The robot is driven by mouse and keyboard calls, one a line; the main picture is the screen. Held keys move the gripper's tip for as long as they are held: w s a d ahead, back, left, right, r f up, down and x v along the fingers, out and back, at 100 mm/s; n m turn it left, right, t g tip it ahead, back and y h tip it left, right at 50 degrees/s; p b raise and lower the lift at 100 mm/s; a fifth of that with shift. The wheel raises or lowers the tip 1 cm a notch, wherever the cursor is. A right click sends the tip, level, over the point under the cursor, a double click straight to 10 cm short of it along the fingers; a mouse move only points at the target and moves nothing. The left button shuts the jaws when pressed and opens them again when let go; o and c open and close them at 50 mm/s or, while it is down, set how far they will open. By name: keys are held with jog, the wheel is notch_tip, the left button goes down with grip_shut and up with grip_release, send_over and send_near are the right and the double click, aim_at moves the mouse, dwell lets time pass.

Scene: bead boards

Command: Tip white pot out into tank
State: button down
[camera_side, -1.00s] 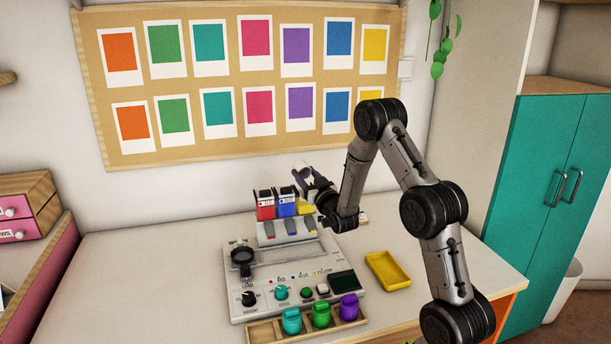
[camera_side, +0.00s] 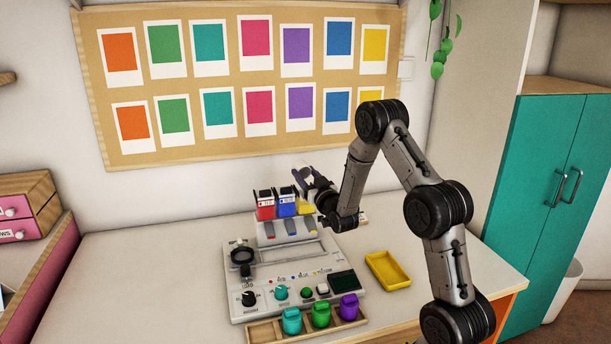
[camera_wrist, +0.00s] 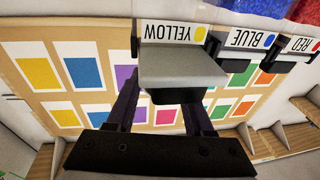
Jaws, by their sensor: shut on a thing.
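My gripper (camera_side: 306,178) is above the yellow tank (camera_side: 306,207), the rightmost of three in the row on the machine. In the wrist view its two dark fingers (camera_wrist: 160,105) are shut on the white pot (camera_wrist: 180,72), which looks pale grey there. The pot is tipped well over, in front of the tank's label (camera_wrist: 172,32) reading YELLOW, which appears upside down. I cannot see inside the pot or whether beads are falling from it. In the side view the pot is small and mostly hidden by the fingers.
The blue tank (camera_side: 287,206) and red tank (camera_side: 265,210) stand just left of the yellow one. A yellow tray (camera_side: 388,270) lies right of the machine. Teal, green and purple pots stand in a wooden rack (camera_side: 262,331) in front. The table's left side is clear.

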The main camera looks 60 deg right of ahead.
aim_at(301, 162)
dwell(0.4)
jog(key=g, duration=0.1)
jog(key=g+y, duration=0.2)
jog(key=shift+w+d+r, duration=0.15)
jog(key=shift+w+r, duration=0.05)
jog(key=shift+w, duration=0.05)
jog(key=g+y, duration=0.1)
jog(key=r+g+y, duration=0.1)
jog(key=g, duration=0.1)
jog(key=w+g+y, duration=0.1)
jog(key=shift+d+r+g+y, duration=0.15)
jog(key=shift+d+g+y, duration=0.25)
jog(key=g, duration=0.1)
jog(key=g+y, duration=0.1)
jog(key=r+y, duration=0.1)
jog(key=shift+w+d+g, duration=0.15)
jog(key=shift+w+g, duration=0.1)
jog(key=shift+g, duration=0.15)
jog(key=g+y, duration=0.2)
jog(key=g, duration=0.1)
jog(key=shift+w+d+r, duration=0.15)
jog(key=shift+r, duration=0.05)
jog(key=shift+r+g+y, duration=0.15)
jog(key=shift+g+y, duration=0.35)
jog(key=shift+r, duration=0.1)
dwell(0.4)
